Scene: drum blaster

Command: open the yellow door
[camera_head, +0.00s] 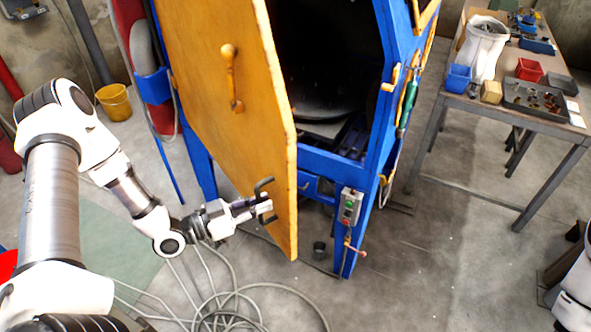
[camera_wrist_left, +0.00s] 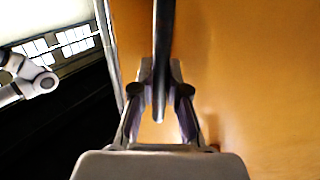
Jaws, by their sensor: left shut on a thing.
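The yellow door (camera_head: 222,90) of the blue blasting cabinet (camera_head: 330,165) stands ajar in the head view, swung out to the left, with the dark interior showing on its right. My left gripper (camera_head: 266,203) is at the lower part of the door, shut on a dark curved handle (camera_head: 262,184). In the left wrist view the dark handle (camera_wrist_left: 160,60) runs down between the two fingers (camera_wrist_left: 160,105), with the yellow door face behind it. My right gripper is not in view.
A control box (camera_head: 349,207) hangs on the cabinet's front right leg. Cables (camera_head: 235,300) lie coiled on the floor below my left arm. A yellow bucket (camera_head: 115,101) stands at the left. A workbench (camera_head: 500,110) with bins and trays stands at the right, with clear floor before it.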

